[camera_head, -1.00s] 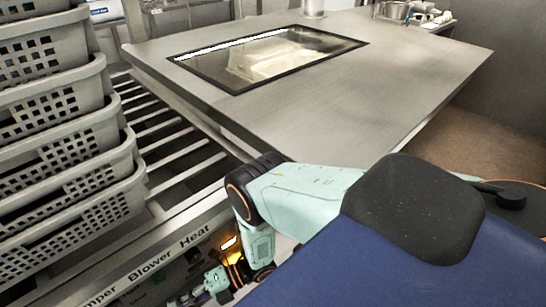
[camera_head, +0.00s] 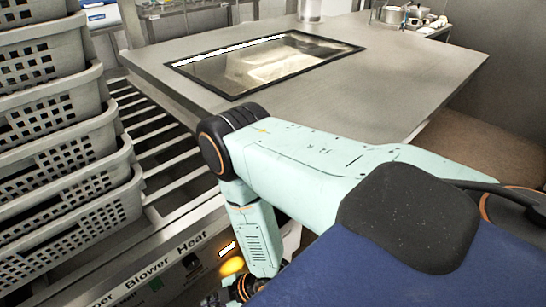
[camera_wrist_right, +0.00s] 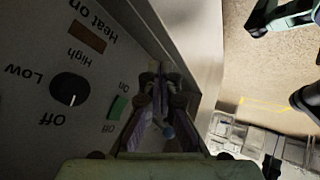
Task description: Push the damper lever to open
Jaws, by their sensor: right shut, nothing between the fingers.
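The damper lever itself cannot be made out with certainty. The control panel front (camera_head: 165,284), labelled "Blower" and "Heat" with a cut-off word ending in "per", is at the lower left of the head view. In the right wrist view, the panel (camera_wrist_right: 40,125) fills the left side. My right gripper (camera_wrist_right: 156,78) is shut and empty beside the panel's edge. In the head view, the right gripper is mostly cut off at the bottom edge. My left gripper is not in view.
A black knob (camera_wrist_right: 70,89), a green switch (camera_wrist_right: 117,107) and a brown indicator (camera_wrist_right: 87,37) sit on the panel. Stacked grey perforated baskets (camera_head: 75,155) stand left on a slatted rack (camera_head: 160,140). A steel table (camera_head: 330,100) with a glass-like inset lies behind my arm.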

